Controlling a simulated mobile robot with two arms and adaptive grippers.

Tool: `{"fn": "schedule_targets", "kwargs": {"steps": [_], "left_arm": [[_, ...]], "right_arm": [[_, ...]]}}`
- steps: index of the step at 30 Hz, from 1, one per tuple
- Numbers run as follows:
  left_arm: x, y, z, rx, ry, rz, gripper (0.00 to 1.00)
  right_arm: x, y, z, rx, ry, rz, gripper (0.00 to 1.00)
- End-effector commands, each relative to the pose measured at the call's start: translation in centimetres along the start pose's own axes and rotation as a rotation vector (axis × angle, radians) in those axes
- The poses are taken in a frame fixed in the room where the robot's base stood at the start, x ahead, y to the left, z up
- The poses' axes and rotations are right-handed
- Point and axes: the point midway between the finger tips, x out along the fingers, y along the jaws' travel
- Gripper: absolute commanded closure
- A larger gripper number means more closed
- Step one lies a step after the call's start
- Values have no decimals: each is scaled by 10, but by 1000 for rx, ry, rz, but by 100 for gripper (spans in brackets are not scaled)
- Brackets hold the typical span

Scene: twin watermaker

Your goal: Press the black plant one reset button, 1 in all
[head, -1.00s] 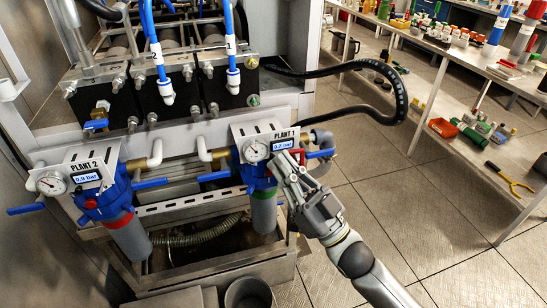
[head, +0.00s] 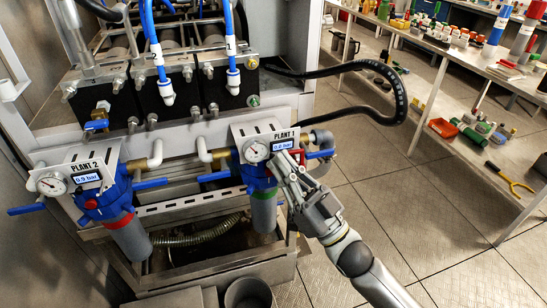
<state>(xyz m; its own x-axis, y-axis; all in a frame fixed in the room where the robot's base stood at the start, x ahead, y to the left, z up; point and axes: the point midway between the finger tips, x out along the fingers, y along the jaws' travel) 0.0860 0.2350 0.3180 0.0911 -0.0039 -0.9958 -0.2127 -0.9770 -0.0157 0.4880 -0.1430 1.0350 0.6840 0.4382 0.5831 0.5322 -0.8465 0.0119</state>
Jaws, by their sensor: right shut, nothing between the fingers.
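The plant one panel (head: 264,134) carries a round gauge and a display (head: 283,146) that seems to read 0.2 bar. Below it hangs a blue filter housing with a grey bowl (head: 264,212). My right gripper (head: 281,160) is shut and empty, its fingertips at the lower right of the panel, just below the display. The black reset button cannot be made out; the fingers may cover it. Whether the fingertips touch the panel cannot be told. My left gripper is not in view.
A red valve part (head: 298,155) and a blue handle (head: 321,154) sit close beside my right fingers. The plant two panel (head: 80,173) stands at the left. A black hose (head: 380,65) loops at the right, before shelves of bottles (head: 450,38). Tiled floor is clear at lower right.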

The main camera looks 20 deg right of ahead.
Motion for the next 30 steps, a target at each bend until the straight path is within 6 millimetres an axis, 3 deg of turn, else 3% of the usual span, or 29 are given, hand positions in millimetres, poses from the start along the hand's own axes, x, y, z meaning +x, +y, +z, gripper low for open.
{"fn": "schedule_targets", "kwargs": {"steps": [19,30], "left_arm": [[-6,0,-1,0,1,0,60],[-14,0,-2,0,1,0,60]], "right_arm": [[-12,-9,-9,0,-2,0,100],[-37,-27,-27,0,-3,0,100]]}}
